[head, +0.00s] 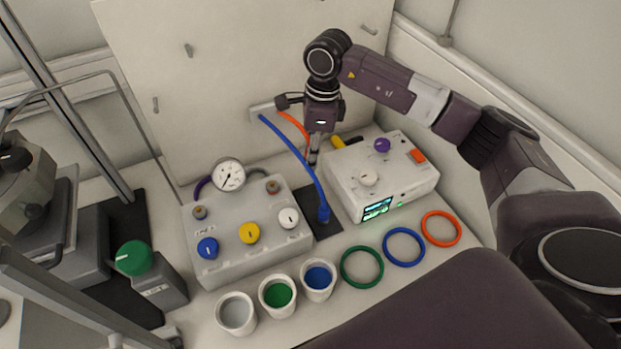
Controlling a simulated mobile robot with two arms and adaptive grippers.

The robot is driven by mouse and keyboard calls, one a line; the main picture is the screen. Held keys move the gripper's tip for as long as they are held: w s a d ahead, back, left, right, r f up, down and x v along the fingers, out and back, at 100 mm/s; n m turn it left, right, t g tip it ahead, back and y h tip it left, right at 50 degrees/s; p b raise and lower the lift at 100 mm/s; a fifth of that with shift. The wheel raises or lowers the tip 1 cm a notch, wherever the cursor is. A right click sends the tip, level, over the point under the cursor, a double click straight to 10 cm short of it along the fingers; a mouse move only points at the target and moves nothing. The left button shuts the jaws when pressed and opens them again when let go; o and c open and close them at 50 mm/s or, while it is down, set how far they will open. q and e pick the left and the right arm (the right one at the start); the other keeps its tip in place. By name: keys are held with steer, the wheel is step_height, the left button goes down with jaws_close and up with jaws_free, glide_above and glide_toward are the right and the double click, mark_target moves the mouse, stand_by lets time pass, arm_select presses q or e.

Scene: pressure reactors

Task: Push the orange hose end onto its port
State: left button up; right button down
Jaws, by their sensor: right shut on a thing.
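The orange hose (291,123) comes from a fitting on the back panel and runs down right to my right gripper (313,156). My right gripper points down, its fingers shut at the orange hose's lower end, which they largely hide. It is between the gauge box and the white control box, above and behind the dark mat. I cannot make out the orange hose's port, nor whether the hose end touches anything. The blue hose (296,155) hangs in front, its lower end (323,214) down at the dark mat (318,228). My left gripper is not in view.
The gauge box (250,262) with colored knobs stands left, the white control box (398,190) right. In front are three cups, including a green-filled one (278,295), and three rings, including a blue one (404,229). A green-knobbed block (160,290) stands further left.

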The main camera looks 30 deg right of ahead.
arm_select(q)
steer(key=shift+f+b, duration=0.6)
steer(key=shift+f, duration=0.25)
arm_select(e)
step_height(320, 180, up, 8)
steer(key=shift+f, duration=0.1)
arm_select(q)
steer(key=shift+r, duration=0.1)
